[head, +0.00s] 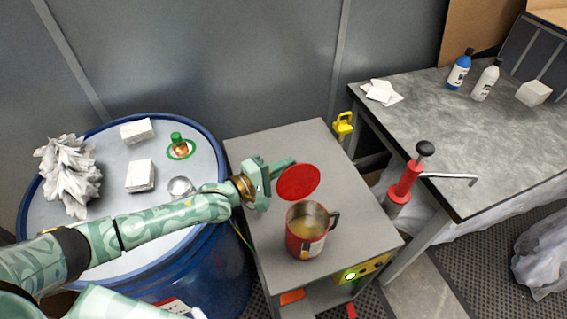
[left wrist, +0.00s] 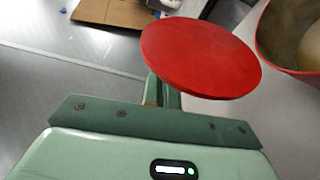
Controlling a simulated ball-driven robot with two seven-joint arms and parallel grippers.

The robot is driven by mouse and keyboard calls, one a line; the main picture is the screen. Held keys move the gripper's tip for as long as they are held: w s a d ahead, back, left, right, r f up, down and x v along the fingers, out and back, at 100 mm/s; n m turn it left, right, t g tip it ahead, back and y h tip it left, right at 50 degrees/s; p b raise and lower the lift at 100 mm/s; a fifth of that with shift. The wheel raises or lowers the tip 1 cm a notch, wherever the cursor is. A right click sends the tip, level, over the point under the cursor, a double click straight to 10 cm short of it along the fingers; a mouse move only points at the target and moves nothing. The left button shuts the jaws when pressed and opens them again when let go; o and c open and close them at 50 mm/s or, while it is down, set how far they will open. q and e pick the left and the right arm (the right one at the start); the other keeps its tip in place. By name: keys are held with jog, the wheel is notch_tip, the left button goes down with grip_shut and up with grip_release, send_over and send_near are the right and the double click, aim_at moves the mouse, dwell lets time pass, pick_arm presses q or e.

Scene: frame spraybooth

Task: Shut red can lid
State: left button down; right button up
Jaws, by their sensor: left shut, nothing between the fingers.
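A red can (head: 303,236) with a dark handle stands upright on the grey cabinet top, and pale yellowish contents show inside it. Its round red lid (head: 298,182) is raised at the can's far side, leaving the mouth open. My left gripper (head: 284,165) is shut and empty, just behind and left of the lid. In the left wrist view the lid (left wrist: 202,58) covers the fingertips, and the can's rim (left wrist: 270,52) is at the upper right. I cannot tell whether the fingers touch the lid. My right gripper is not in view.
A blue drum (head: 212,268) at left carries white blocks, crumpled cloth and a green-topped item (head: 177,143). A red pump (head: 408,180) stands between the cabinet and the grey workbench (head: 450,140), which holds two bottles. The cabinet top (head: 345,205) right of the can is clear.

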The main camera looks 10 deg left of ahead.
aim_at(287, 174)
pick_arm(q)
jog(key=s+m, duration=0.1)
jog(key=s+d+r+m, duration=0.1)
jog(key=s+d+m+h+p, duration=0.1)
jog(key=m, duration=0.1)
jog(key=shift+r+t, duration=0.3)
jog(key=shift+t, duration=0.1)
jog(key=s+m, duration=0.1)
jog(key=s+d+m, duration=0.1)
jog(key=m, duration=0.1)
jog(key=shift+d+h, duration=0.15)
jog(key=shift+h, duration=0.25)
jog(key=shift+s+d+f+m, duration=0.1)
jog(key=shift+s+d+m, duration=0.15)
jog(key=shift+m, duration=0.3)
jog(key=shift+s+d+f+m, duration=0.15)
jog(key=shift+s+m, duration=0.15)
jog(key=shift+m, duration=0.25)
jog(key=s+d+f+m+g+h+b, duration=0.2)
jog(key=s+d+f+m+h+b, duration=0.2)
jog(key=m, duration=0.8)
jog(key=shift+s+f+m+b, duration=0.3)
jog(key=shift+s+f+b, duration=0.45)
jog(key=shift+s+b, duration=0.35)
jog(key=shift+d, duration=0.1)
